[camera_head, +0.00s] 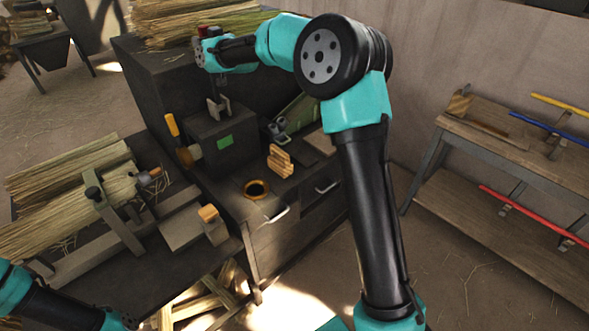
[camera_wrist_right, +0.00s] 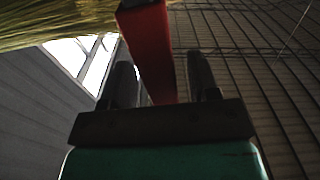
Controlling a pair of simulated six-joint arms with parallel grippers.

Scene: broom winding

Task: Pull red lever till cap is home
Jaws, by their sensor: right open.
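The red lever (camera_wrist_right: 150,50) stands between the two dark fingers of my right gripper (camera_wrist_right: 161,75) in the right wrist view. The fingers are apart, with a visible gap on either side of the lever. In the head view a small red part (camera_head: 208,31) shows beside my right wrist, at the top of the dark machine; the fingers are hard to make out there. I cannot tell which part is the cap. My left arm shows at the lower left corner of the head view, but its gripper is not visible.
The dark machine cabinet (camera_head: 280,232) carries a brass ring (camera_head: 257,189), a wooden slotted block (camera_head: 280,161) and a yellow-handled lever (camera_head: 172,125). Straw bundles (camera_head: 75,185) lie at the left. A bench (camera_head: 500,150) with coloured rods stands right. Floor between is open.

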